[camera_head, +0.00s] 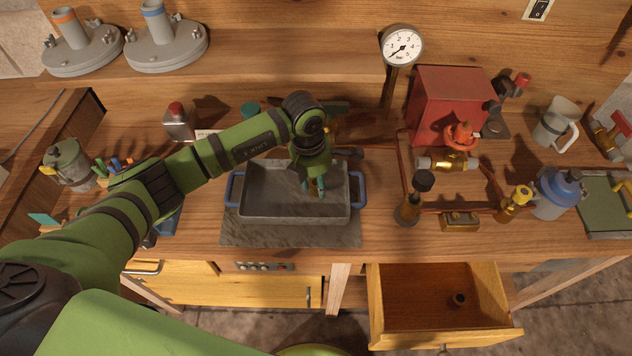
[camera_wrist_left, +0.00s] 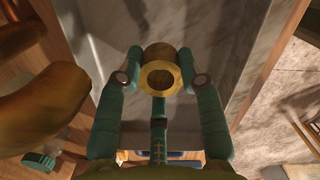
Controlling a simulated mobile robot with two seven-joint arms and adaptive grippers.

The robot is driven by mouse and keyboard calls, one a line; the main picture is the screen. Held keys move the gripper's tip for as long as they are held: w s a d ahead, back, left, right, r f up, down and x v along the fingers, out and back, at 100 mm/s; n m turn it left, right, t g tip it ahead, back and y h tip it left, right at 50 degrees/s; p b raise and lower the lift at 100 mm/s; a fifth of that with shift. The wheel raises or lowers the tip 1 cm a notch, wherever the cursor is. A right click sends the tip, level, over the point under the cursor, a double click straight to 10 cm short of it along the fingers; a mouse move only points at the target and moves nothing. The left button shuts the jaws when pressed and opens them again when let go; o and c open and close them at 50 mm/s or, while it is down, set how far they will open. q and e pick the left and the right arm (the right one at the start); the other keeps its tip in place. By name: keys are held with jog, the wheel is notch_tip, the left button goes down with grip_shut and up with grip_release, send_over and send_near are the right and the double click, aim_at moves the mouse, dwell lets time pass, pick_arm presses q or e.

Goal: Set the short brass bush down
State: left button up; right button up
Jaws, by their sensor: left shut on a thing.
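My left gripper (camera_head: 318,188) reaches down over the grey tray (camera_head: 265,213) with blue handles. In the left wrist view its teal fingers (camera_wrist_left: 160,82) are shut on the short brass bush (camera_wrist_left: 160,54), a thick ring with a dark bore, held at the fingertips. The bush is hidden in the head view. I cannot tell whether it touches the tray floor. My right gripper is not in view.
The tray stands on a grey stone slab (camera_head: 290,236). An open drawer (camera_head: 420,307), right of it and below the bench, holds a small dark ring-like part (camera_head: 459,299). Copper pipes, brass fittings and a red box (camera_head: 452,98) crowd the bench to the right.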

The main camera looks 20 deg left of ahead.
pick_arm(q)
jog(key=shift+f, duration=0.8)
jog(key=shift+f, duration=0.25)
jog(key=o, duration=0.9)
jog(key=shift+r, duration=0.2)
